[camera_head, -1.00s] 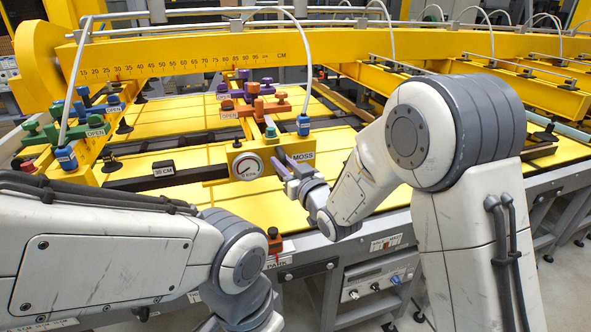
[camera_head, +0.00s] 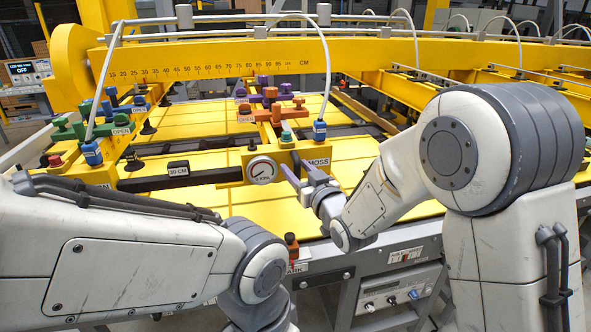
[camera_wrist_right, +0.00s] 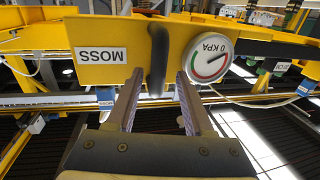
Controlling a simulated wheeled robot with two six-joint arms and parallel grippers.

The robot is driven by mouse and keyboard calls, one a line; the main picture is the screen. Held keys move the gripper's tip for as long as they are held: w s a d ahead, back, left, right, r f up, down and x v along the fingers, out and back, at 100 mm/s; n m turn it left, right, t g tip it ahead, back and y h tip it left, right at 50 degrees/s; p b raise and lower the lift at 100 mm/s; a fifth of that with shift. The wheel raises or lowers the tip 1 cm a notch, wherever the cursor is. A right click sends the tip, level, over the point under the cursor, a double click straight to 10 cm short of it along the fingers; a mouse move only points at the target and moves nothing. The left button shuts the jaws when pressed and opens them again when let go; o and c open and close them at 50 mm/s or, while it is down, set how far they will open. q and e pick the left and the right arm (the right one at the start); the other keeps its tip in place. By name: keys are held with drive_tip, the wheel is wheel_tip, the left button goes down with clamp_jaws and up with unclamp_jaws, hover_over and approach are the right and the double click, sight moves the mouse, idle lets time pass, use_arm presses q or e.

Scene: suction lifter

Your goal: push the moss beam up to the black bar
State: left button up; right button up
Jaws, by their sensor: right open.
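The moss beam (camera_head: 287,164) is yellow, with a MOSS label and a round dial on its near end plate. That plate also fills the top of the right wrist view (camera_wrist_right: 130,35). My right gripper (camera_head: 290,172) is at the plate, between dial and label. In the wrist view its jaws (camera_wrist_right: 158,85) are open, on either side of an upright dark handle (camera_wrist_right: 157,58); I cannot tell whether they touch it. My left gripper is out of view.
A yellow crossbeam with a centimetre scale (camera_head: 200,70) spans the back. Coloured valves (camera_head: 270,95) and hoses stand over yellow panels (camera_head: 195,205). A grey control box (camera_head: 395,292) sits below the front edge. A green OPEN valve (camera_head: 90,128) is at left.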

drive_tip(key=b+v, duration=0.3)
drive_tip(key=v, duration=0.6)
drive_tip(key=shift+s+d+b, duration=0.15)
drive_tip(key=shift+s+b, duration=0.15)
drive_tip(key=shift+b, duration=0.05)
drive_tip(key=s+f+g+h, duration=0.4)
drive_tip(key=s+f+g, duration=0.4)
drive_tip(key=s+f, duration=0.25)
drive_tip(key=s+d+f+g+h, duration=0.1)
drive_tip(key=s+g, duration=0.1)
drive_tip(key=s, duration=0.4)
drive_tip(key=s+d+f+n+g+h, duration=0.1)
drive_tip(key=s+d+g, duration=0.1)
drive_tip(key=s, duration=0.4)
drive_tip(key=s+d+f+g+h, duration=0.1)
drive_tip(key=s+f+g, duration=0.1)
drive_tip(key=s, duration=0.4)
drive_tip(key=shift+s+d+g+h, duration=0.35)
drive_tip(key=shift+g+h, duration=0.05)
drive_tip(key=shift+g, duration=0.5)
